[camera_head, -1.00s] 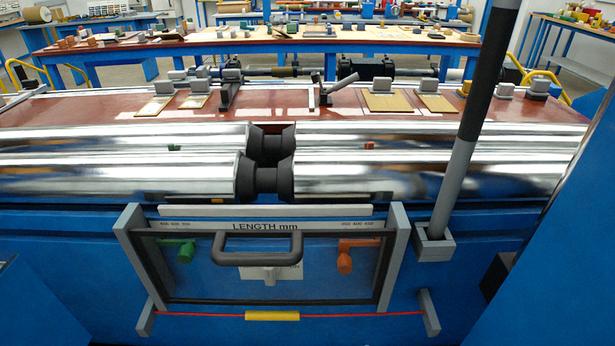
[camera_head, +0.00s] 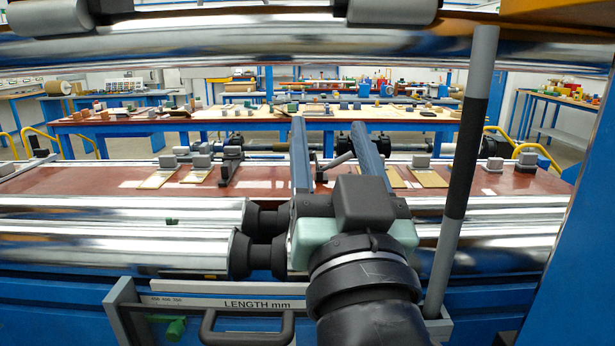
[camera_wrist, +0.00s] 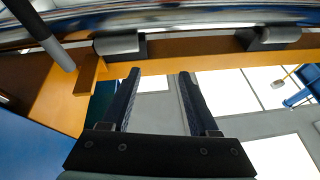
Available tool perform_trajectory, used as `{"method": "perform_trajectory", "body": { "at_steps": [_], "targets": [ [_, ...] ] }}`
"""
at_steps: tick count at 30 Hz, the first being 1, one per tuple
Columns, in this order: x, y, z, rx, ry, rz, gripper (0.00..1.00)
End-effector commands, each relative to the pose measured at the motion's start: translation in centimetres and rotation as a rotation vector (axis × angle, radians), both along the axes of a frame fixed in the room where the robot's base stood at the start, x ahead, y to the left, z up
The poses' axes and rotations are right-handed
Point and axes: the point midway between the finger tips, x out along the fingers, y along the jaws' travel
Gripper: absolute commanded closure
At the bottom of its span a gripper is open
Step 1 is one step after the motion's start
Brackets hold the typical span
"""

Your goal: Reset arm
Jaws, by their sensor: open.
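My gripper (camera_head: 328,150) is in the middle of the head view, its two long grey-blue fingers spread apart and pointing away from me over the rollers. In the wrist view, my gripper (camera_wrist: 158,75) is open, with nothing between the fingers. Beyond them are an orange-brown beam (camera_wrist: 210,60) and bright ceiling panels (camera_wrist: 245,95). My arm hides part of the lower rollers and the right part of the guard panel.
Shiny steel rollers (camera_head: 120,250) lie across the front of the machine, with an upper roller (camera_head: 240,43) overhead. A grey and black post (camera_head: 463,170) stands close right of my arm. The guard's dark handle (camera_head: 247,325) is at the bottom. Tables (camera_head: 250,126) stand behind.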

Motion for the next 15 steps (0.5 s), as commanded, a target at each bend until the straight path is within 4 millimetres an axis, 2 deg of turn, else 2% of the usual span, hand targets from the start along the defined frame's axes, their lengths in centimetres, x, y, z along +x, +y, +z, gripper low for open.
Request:
{"method": "perform_trajectory", "body": {
  "at_steps": [1, 6, 7, 9, 15],
  "targets": [
    [-2.2, 0.9, 3.4, -0.028, -0.109, -0.032, 0.39],
    [-10.7, 2.6, 12.8, -0.082, -0.444, -0.157, 0.39],
    [-10.0, 2.4, 14.6, -0.082, -0.421, -0.155, 0.39],
    [-9.8, 2.3, 16.9, -0.082, -0.413, -0.155, 0.39],
    [-9.6, 2.3, 22.1, -0.082, -0.408, -0.154, 0.39]
  ]
}}
